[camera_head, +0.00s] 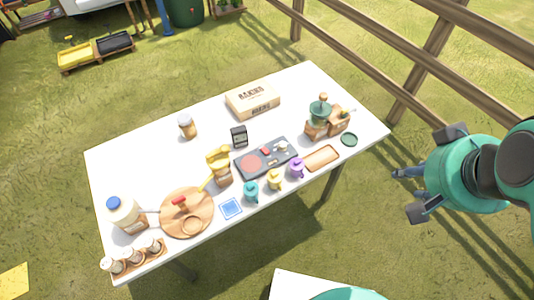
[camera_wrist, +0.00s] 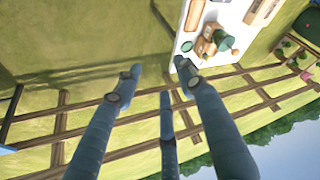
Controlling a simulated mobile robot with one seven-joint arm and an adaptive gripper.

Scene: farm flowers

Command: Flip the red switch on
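A dark panel (camera_head: 243,164) lies near the middle of the white table. It bears a round red disc (camera_head: 251,163) and a small red piece (camera_head: 265,151) that looks like the red switch. The switch is too small to tell its position. My gripper (camera_head: 412,185) is off the table's right side, well apart from the panel, with its fingers spread and empty. In the wrist view my gripper (camera_wrist: 157,84) also shows its fingers apart with nothing between them. The panel does not show clearly there.
Purple (camera_head: 297,168), yellow (camera_head: 274,180) and teal (camera_head: 251,191) mugs stand along the panel's front side. A grinder (camera_head: 319,116) and an orange tray (camera_head: 321,158) are to its right. A small black device (camera_head: 239,136) stands behind. A wooden fence (camera_head: 420,80) runs along the right.

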